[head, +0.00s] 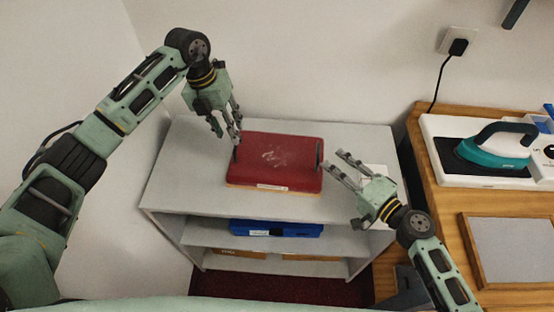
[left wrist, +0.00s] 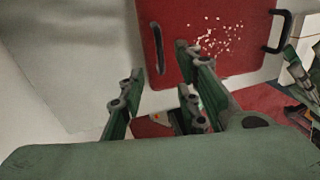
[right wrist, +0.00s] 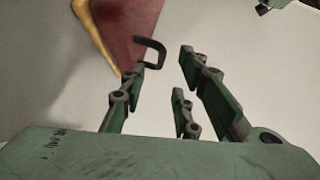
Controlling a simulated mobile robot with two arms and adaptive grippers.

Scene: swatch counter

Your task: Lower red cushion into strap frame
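A flat red cushion-like block (head: 278,158) with pale specks lies on the grey shelf unit's top, with a tan layer (head: 262,186) under it. It has a dark handle on its left side (left wrist: 157,48) and one on its right side (right wrist: 152,50). My left gripper (head: 235,138) is open at the left handle, which appears between its fingertips in the left wrist view. My right gripper (head: 340,165) is open and empty just right of the right handle. No fingers are closed on either handle. I cannot clearly pick out a strap frame.
The shelf unit's top (head: 185,165) is clear left of the block. A blue case (head: 275,229) lies on the shelf below. At right, a wooden counter (head: 425,165) holds a teal iron (head: 495,148) and a wood-edged grey panel (head: 515,248). Walls stand behind and left.

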